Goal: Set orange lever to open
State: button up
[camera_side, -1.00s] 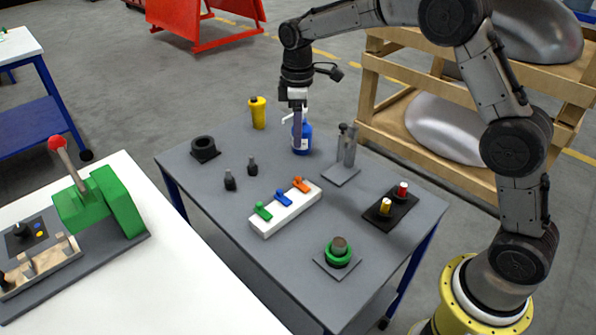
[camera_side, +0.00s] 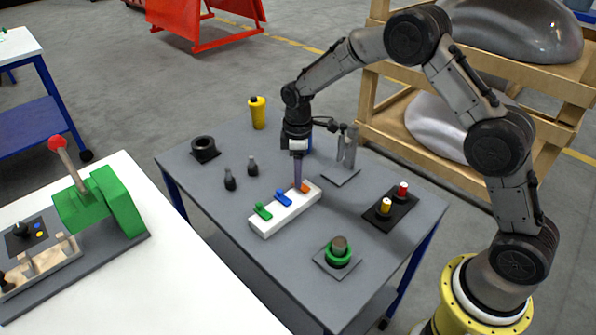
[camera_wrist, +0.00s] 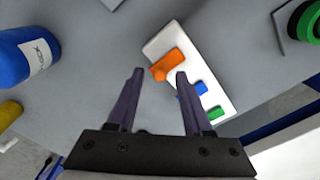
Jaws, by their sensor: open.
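The orange lever (camera_side: 304,187) sits at the right end of a white block (camera_side: 270,227) on the grey table, beside the blue lever (camera_side: 283,197) and the green lever (camera_side: 262,210). My gripper (camera_side: 297,186) is low at the orange lever and partly hides it in the side view. In the wrist view the orange lever (camera_wrist: 168,65) lies just beyond the two open fingertips (camera_wrist: 159,72), between their lines. Its rounded end points toward the left finger. The blue lever (camera_wrist: 186,92) is partly behind the right finger. I cannot tell whether a finger touches the orange lever.
A blue bottle (camera_wrist: 28,52) stands near the gripper, mostly hidden by my arm in the side view. A grey upright fixture (camera_side: 346,160) stands to the right. A green ring fixture (camera_side: 338,254) is in front.

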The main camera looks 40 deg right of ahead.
aim_at(306, 189)
grip_shut()
jog(key=shift+r, duration=0.1)
dwell(0.3)
jog(key=shift+s+r+t, duration=0.25)
jog(key=shift+s+t, duration=0.2)
jog(key=shift+t, duration=0.45)
jog(key=shift+s+r+t, duration=0.25)
jog(key=shift+s+t, duration=0.15)
jog(key=shift+t, duration=0.5)
jog(key=shift+s+r+t, duration=0.1)
jog(key=shift+s+t, duration=0.25)
jog(key=shift+t, duration=0.4)
jog(key=shift+s+r+t, duration=0.1)
jog(key=shift+s+t, duration=0.2)
jog(key=shift+t, duration=0.45)
jog(key=shift+s+t, duration=0.35)
jog(key=shift+t, duration=0.35)
grip_release()
